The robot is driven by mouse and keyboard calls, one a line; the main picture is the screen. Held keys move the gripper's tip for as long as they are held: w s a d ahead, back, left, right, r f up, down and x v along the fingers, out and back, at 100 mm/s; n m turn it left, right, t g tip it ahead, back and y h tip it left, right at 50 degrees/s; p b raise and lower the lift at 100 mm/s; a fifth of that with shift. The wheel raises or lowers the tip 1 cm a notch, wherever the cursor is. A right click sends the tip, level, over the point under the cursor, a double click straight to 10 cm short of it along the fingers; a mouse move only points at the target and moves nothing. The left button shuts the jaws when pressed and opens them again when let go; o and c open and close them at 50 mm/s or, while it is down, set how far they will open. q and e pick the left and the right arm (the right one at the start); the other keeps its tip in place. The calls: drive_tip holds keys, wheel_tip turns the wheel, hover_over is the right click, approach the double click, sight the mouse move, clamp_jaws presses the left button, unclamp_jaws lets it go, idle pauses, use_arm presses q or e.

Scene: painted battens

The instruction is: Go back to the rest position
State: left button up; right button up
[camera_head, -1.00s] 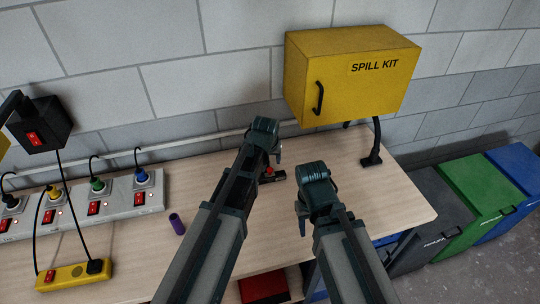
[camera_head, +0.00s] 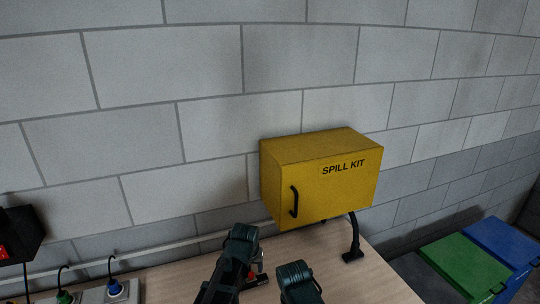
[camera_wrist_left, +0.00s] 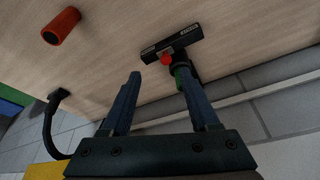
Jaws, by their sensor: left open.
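My left gripper (camera_head: 256,270) shows small and dark at the bottom of the head view, over the wooden bench (camera_head: 357,285). In the left wrist view its two fingers (camera_wrist_left: 158,75) are apart, with nothing held between them. Beyond the fingertips lies a black block (camera_wrist_left: 188,37) with a red knob (camera_wrist_left: 166,59), apart from the fingers as far as I can see. Only the dark wrist of my right arm shows at the bottom edge of the head view; its fingers are out of sight.
A yellow spill kit cabinet (camera_head: 335,190) hangs on the block wall. A black bent stand (camera_head: 354,240) is below it. Plugs in sockets (camera_head: 118,290) are at lower left, green and blue bins (camera_head: 465,268) at right.

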use_arm(q)
drive_tip(key=s+f+m+g+b, duration=0.1)
drive_tip(key=s+f+b, duration=0.1)
drive_tip(key=s, duration=0.4)
drive_tip(key=s+d+f+m+g+b, duration=0.1)
drive_tip(key=s+f+b, duration=0.2)
drive_tip(key=s, duration=0.4)
drive_tip(key=s+d+f+m+g+y+b, duration=0.1)
drive_tip(key=s+f+g+b, duration=0.1)
drive_tip(key=s+f, duration=0.3)
drive_tip(key=shift+s+d+b, duration=0.2)
drive_tip(key=shift+s+b, duration=0.1)
drive_tip(key=shift+s, duration=0.65)
use_arm(e)
wheel_tip(320, 180, down, 9)
drive_tip(key=shift+r, duration=0.1)
use_arm(q)
drive_tip(key=shift+s, duration=0.15)
